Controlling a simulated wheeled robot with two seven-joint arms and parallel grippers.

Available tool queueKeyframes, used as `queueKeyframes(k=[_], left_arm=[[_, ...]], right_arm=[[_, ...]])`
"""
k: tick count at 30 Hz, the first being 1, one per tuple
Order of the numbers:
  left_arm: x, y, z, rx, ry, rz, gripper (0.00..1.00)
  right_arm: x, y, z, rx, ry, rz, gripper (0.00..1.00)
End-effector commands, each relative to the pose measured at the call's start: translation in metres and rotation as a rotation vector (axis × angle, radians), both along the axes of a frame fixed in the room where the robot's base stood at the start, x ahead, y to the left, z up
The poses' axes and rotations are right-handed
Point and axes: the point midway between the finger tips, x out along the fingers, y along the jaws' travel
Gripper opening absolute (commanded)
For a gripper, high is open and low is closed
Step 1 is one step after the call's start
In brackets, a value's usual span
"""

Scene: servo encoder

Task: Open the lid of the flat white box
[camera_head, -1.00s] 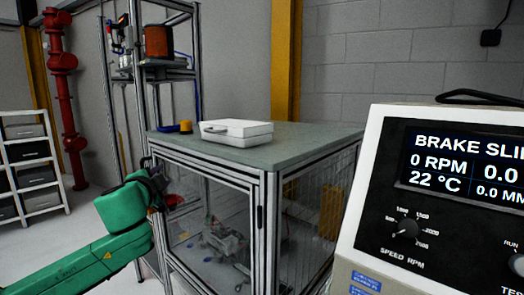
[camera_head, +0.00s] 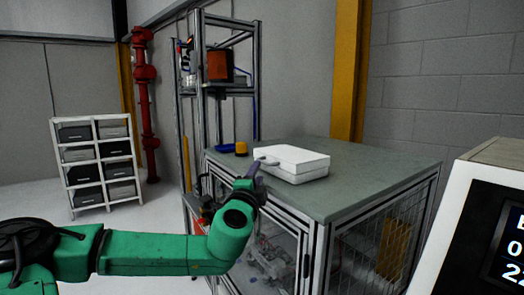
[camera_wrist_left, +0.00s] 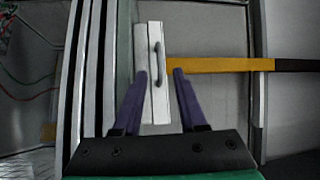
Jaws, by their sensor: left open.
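The flat white box (camera_head: 300,158) lies closed on the grey-green top of a framed cabinet (camera_head: 375,182). A small handle (camera_head: 267,161) is on its left-facing side. My left gripper (camera_head: 254,173) is just in front of that handle side, near the tabletop edge. In the left wrist view the box (camera_wrist_left: 155,100) appears as a narrow upright strip with its grey handle (camera_wrist_left: 158,63). The two purple fingers of the left gripper (camera_wrist_left: 161,74) are apart, on either side of the strip, with nothing gripped. Whether they touch the box I cannot tell. My right gripper is not in view.
A blue and yellow item (camera_head: 236,149) lies on the cabinet's back left corner. A metal rack (camera_head: 196,80) stands behind. A control unit with a display (camera_head: 490,215) is at the right. The tabletop right of the box is clear.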

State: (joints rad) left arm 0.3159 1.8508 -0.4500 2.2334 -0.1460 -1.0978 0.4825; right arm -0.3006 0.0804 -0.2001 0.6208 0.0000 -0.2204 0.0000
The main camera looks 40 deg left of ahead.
Motion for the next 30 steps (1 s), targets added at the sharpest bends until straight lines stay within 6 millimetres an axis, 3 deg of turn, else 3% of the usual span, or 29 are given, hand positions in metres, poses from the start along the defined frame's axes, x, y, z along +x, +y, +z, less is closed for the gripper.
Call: queueKeyframes(k=[1,11,18,27,29,30], left_arm=[[0.007,0.005,0.003,-0.003,0.007,0.002,0.41],[0.034,0.021,0.006,-0.002,0.005,0.004,0.41],[0.056,0.034,0.008,0.003,0.004,0.005,0.41],[0.06,0.034,0.008,-0.003,0.0,0.002,0.41],[0.06,0.034,0.007,-0.003,0.0,0.002,0.22],[0.06,0.034,0.007,-0.003,0.0,0.002,0.07]], right_arm=[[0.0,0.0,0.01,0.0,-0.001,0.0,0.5],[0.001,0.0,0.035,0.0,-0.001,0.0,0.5],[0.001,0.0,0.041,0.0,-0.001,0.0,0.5],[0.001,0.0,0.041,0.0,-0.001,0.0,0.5],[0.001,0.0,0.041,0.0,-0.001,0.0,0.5],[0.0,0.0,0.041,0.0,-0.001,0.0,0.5]])
